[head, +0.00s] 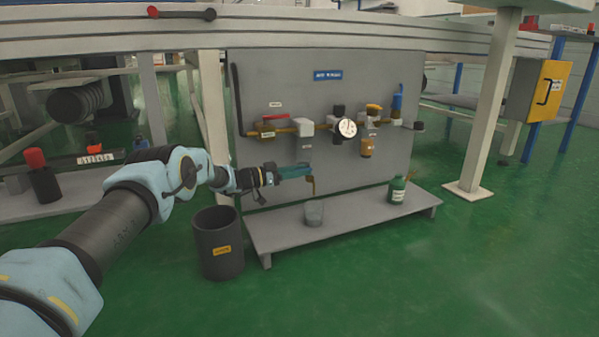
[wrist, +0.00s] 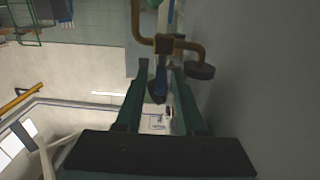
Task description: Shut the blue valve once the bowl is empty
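My gripper (head: 297,172) is in front of the lower left of the grey panel, beside a small brass outlet pipe (head: 311,186). In the wrist view my gripper (wrist: 160,72) is open, its green fingers either side of a dark blue lever (wrist: 160,82) on a brass valve body (wrist: 164,44). A gap shows on the left of the lever; contact on the right is unclear. Another blue handle (head: 398,101) stands upright at the panel's upper right. An amber bowl (head: 366,148) hangs below the pipe line; its fill level is too small to tell.
A dark bin (head: 219,244) is on the floor left of the shelf. A gauge (head: 346,128) sits mid-panel. Floor in front is clear.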

